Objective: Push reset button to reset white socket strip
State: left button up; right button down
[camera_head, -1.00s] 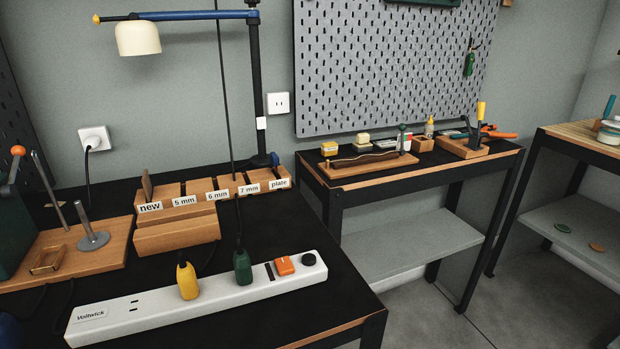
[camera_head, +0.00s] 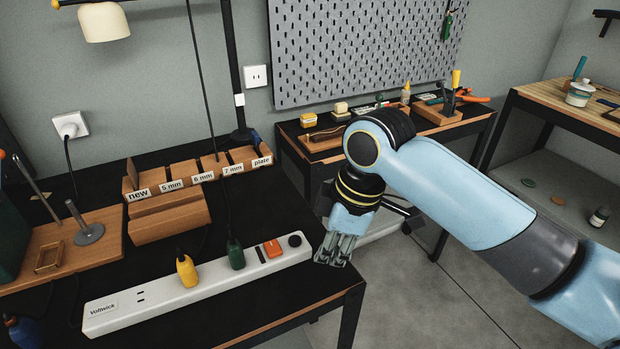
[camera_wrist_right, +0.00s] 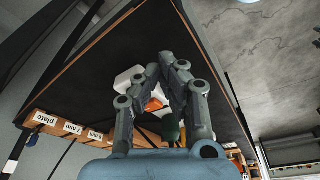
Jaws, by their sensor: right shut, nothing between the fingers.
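The white socket strip (camera_head: 207,287) lies on the black table, running from front left to the right end. It carries a yellow plug (camera_head: 187,270), a green plug (camera_head: 236,255), an orange rocker switch (camera_head: 272,249) and a round black button (camera_head: 295,241) at its right end. My right gripper (camera_head: 331,261) is shut and empty, pointing down just right of the strip's right end, near the table edge. In the right wrist view its fingers (camera_wrist_right: 168,62) meet in front of the strip (camera_wrist_right: 127,80) and partly hide the orange switch (camera_wrist_right: 153,104). My left gripper is not in view.
A wooden organiser with labelled slots (camera_head: 168,216) stands behind the strip. A lamp post (camera_head: 236,80) rises at the back. A wooden base with metal rods (camera_head: 75,245) is at left. A second table with tools (camera_head: 310,145) stands behind my right arm.

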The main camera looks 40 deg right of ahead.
aim_at(295, 238)
jog(key=w+d+r+n+g+y, duration=0.1)
jog(key=w+d+r+n+y, duration=0.1)
jog(key=w+r+n, duration=0.5)
jog(key=b+x, duration=0.6)
jog(key=shift+s+a+b, duration=0.1)
jog(key=shift+b, duration=0.2)
jog(key=shift+a+f, duration=0.25)
jog(key=shift+f, duration=0.3)
jog(key=shift+m, duration=0.3)
jog(key=shift+f, duration=0.1)
